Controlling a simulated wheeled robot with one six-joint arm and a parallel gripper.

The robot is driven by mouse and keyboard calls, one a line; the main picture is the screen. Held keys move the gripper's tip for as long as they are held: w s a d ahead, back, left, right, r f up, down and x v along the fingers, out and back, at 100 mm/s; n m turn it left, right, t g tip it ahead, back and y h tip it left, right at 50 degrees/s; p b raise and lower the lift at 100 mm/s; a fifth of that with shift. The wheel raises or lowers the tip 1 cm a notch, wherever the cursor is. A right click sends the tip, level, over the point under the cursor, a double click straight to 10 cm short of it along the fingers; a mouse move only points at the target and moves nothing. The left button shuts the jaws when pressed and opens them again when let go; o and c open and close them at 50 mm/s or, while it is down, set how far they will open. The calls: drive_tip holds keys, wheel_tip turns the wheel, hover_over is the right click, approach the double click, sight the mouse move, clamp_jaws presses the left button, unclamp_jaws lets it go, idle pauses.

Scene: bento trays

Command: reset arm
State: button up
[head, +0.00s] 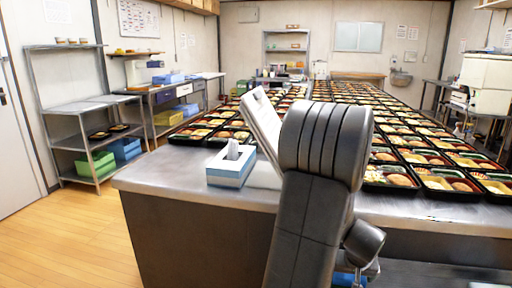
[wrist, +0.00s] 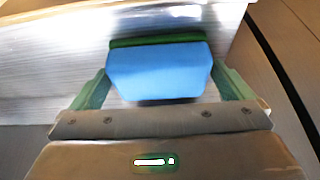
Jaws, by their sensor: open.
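My gripper (wrist: 165,76) shows in the wrist view with its two green fingers spread apart, so it is open. A blue block-like object with a dark green far edge (wrist: 160,70) appears between or just beyond the fingers; I cannot tell whether they touch it. It sits over a shiny metal surface (wrist: 60,50). In the head view my arm is folded in front of the steel table, and its end hangs low by the table's front side. The fingers are hidden there. A bit of blue (head: 345,279) shows near the arm's end at the bottom edge.
The steel table (head: 160,178) carries many filled bento trays (head: 435,183) in rows. A blue and white tissue box (head: 231,165) stands near its front left corner. A shelf (head: 75,140) with green and blue bins stands at left. The wooden floor (head: 70,235) there is clear.

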drive_tip(key=shift+r+p, duration=0.6)
drive_tip(key=shift+r, duration=0.55)
